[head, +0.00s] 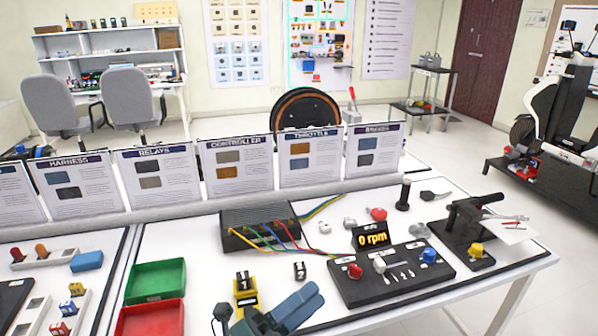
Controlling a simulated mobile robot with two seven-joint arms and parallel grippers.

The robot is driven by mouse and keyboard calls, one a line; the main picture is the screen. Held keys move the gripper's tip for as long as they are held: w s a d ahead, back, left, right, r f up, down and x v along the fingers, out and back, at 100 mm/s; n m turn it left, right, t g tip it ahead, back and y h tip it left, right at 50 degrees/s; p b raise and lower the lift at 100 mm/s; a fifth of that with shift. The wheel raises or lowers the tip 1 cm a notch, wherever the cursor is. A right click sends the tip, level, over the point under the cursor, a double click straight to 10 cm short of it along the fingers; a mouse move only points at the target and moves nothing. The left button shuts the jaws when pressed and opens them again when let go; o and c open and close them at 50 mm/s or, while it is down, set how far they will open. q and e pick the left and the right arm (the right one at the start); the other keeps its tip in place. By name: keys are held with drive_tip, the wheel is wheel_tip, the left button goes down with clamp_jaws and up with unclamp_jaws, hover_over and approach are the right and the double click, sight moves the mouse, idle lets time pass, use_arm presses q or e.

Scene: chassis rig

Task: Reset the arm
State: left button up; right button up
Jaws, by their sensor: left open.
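My left gripper (262,316) shows at the bottom edge of the head view, low over the front of the white table (190,235). Blue-grey and black parts of it are visible, and the rest is cut off by the frame. It is open, and I see nothing held in it. A yellow and black block (246,290) stands just beyond it. A small black block with a white mark (299,271) is a little to the right. My right gripper is not in view.
A black control panel (390,282) with an rpm display stands right of the gripper. A black box with coloured wires (258,215) is behind. Green (155,281) and red (150,318) trays lie left. A row of signs (235,165) lines the back.

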use_arm(q)
drive_tip(key=s+a+f+n+t+y+p, duration=0.1)
drive_tip(key=a+f+n+t+y, duration=0.1)
drive_tip(key=a+f+n+y, duration=0.65)
drive_tip(key=s+a+f+n+t+y, duration=0.15)
drive_tip(key=f+n+y, duration=0.35)
drive_tip(key=n, duration=0.8)
drive_tip(key=s+a+f+n+g+y, duration=0.2)
drive_tip(key=s+a+f+n+g, duration=0.3)
drive_tip(key=s+f+n, duration=0.3)
drive_tip(key=shift+s+a+f+p, duration=0.2)
drive_tip(key=shift+f+p, duration=0.2)
drive_tip(key=shift+f, duration=0.15)
drive_tip(key=shift+d, duration=0.1)
